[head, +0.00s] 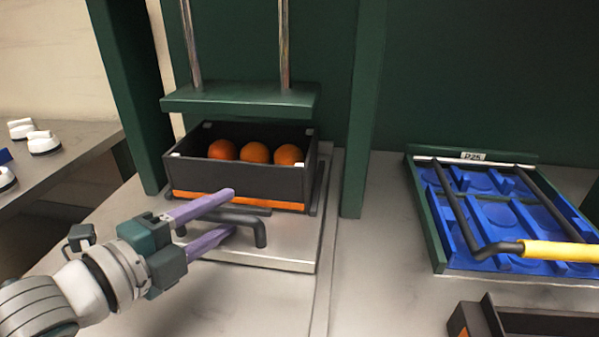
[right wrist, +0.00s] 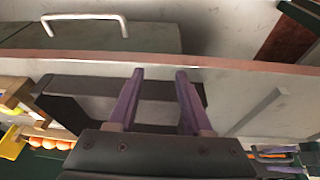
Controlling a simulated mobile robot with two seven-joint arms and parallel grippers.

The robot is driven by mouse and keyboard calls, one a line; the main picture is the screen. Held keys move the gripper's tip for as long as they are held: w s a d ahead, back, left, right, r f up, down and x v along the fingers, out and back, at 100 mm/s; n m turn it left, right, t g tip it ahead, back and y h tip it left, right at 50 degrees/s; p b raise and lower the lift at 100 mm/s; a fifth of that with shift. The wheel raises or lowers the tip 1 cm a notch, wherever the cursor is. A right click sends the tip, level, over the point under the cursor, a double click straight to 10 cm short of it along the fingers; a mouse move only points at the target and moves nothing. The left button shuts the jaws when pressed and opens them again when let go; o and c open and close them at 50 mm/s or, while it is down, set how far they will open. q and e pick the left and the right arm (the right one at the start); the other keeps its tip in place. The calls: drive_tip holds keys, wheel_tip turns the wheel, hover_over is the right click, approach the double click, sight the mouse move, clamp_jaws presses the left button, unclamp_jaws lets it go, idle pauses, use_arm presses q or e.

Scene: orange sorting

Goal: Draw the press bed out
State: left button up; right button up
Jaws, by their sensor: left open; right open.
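The press bed (head: 287,252) is a flat pale metal plate under the press, with a dark bar handle (head: 258,228) at its front. A black crate (head: 240,181) with an orange stripe and three oranges (head: 254,153) stands on the bed. The green press plate (head: 240,98) hangs above it on two rods. My left gripper (head: 233,211) is open at the handle, one purple finger on each side of its bar in the picture; contact cannot be told. My right gripper (right wrist: 158,72) is open and empty in the right wrist view, and outside the head view.
Green press posts (head: 358,120) flank the crate. A blue tray rack (head: 500,215) with a yellow-gripped dark handle (head: 557,251) stands at the right. Another dark crate (head: 522,320) is at the bottom right. The counter before the bed is clear at centre.

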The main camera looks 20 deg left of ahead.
use_arm(q)
drive_tip(key=shift+c, duration=0.3)
clamp_jaws()
idle(1.1)
